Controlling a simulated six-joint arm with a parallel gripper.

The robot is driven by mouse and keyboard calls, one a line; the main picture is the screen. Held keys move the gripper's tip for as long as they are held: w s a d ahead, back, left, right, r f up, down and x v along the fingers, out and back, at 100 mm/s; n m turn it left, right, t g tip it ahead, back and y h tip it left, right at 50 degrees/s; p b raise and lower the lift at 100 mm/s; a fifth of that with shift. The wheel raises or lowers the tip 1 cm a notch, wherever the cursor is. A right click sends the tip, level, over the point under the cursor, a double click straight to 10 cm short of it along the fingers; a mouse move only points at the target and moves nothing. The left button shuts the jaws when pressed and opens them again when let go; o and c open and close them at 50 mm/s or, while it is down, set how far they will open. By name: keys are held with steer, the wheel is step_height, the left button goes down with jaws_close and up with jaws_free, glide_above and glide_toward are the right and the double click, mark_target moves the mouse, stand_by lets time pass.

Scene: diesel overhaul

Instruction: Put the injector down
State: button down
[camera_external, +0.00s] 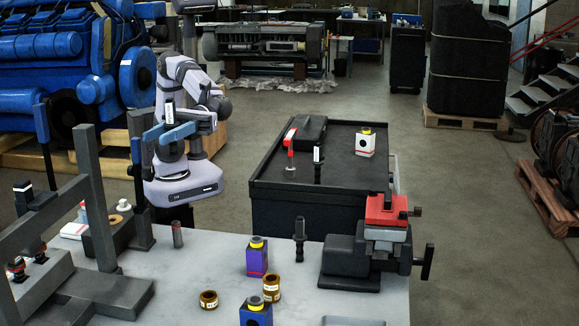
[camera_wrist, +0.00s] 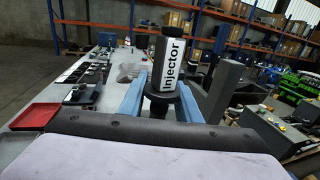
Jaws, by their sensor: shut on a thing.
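My gripper (camera_external: 168,131) is shut on the injector, a dark upright cylinder with a white label. In the wrist view the injector (camera_wrist: 165,68) stands between the two blue fingers (camera_wrist: 160,98), and its label reads "Injector". In the external view the held injector (camera_external: 169,112) is small and partly hidden by the fingers. It is held up in the air beyond the far left part of the grey table (camera_external: 220,257). Another dark upright part (camera_external: 299,242) stands on the table, and a similar labelled one (camera_external: 317,166) stands on the black cart; I cannot read its label.
A grey frame (camera_external: 92,205) stands at the table's left. Purple and blue blocks (camera_external: 257,262), brass rings (camera_external: 271,287) and a red-topped vise (camera_external: 368,250) occupy the table. The black cart (camera_external: 330,200) carries a white block (camera_external: 365,144). The table's middle has free room.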

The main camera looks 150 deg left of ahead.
steer(key=w+a+n+t+y, duration=0.2)
steer(key=a+n+t+y, duration=0.25)
steer(key=a, duration=1.45)
steer(key=w+a+n+t+y, duration=0.2)
steer(key=a+n+t+y, duration=0.3)
steer(key=a, duration=1.3)
steer(key=s+a+n+g+y, duration=0.15)
steer(key=s+a+y, duration=0.25)
steer(key=s+a, duration=0.45)
steer(key=s+a+n+y+b, duration=0.1)
steer(key=s+a+n+y, duration=0.3)
steer(key=a, duration=0.7)
steer(key=s+a+n+g+y, duration=0.1)
steer(key=s+a+y, duration=0.5)
steer(key=a, duration=0.4)
steer(key=shift+h, duration=0.65)
steer(key=shift+s+d+f, duration=0.1)
steer(key=shift+s+f, duration=0.05)
steer(key=shift+f, duration=0.7)
steer(key=shift+s+f, duration=0.2)
steer(key=shift+f, duration=0.65)
steer(key=shift+s+d+f, duration=0.1)
steer(key=shift+s+f, duration=0.05)
steer(key=shift+f, duration=0.7)
steer(key=shift+f, duration=0.1)
step_height(320, 180, down, 14)
steer(key=p, duration=0.1)
